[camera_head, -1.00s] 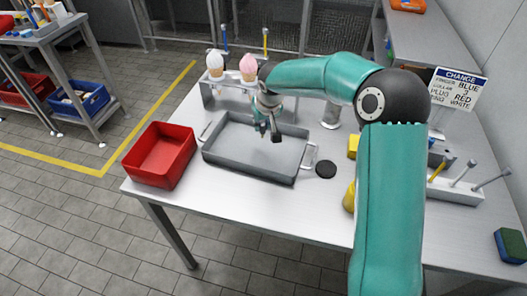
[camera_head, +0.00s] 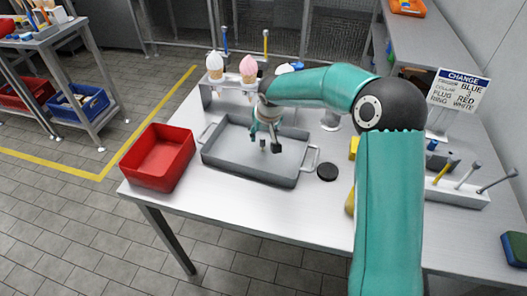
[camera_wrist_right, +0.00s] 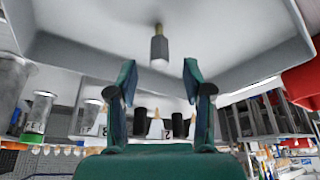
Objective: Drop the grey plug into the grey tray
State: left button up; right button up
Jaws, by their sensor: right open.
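The grey plug (camera_wrist_right: 159,48), a dark block with a brass-coloured end, shows beyond my right fingertips in the right wrist view. It is clear of both fingers, against the tray floor; I cannot tell whether it touches the floor. The grey tray (camera_head: 222,165) lies on the table with a handle at each end. My right gripper (camera_head: 265,137) is over the tray's inside, pointing down. It also shows in the right wrist view (camera_wrist_right: 159,75), with its two teal fingers apart and nothing between them. My left gripper is not in view.
A red bin (camera_head: 160,158) stands left of the tray. A black disc (camera_head: 327,172) lies at the tray's right. A sign (camera_head: 458,90) and a tool block (camera_head: 458,193) stand further right. The front table strip is clear.

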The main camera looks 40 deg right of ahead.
jog(key=shift+r, duration=0.15)
jog(key=v, duration=1.1)
jog(key=shift+s+a+r, duration=0.2)
jog(key=shift+r, duration=0.1)
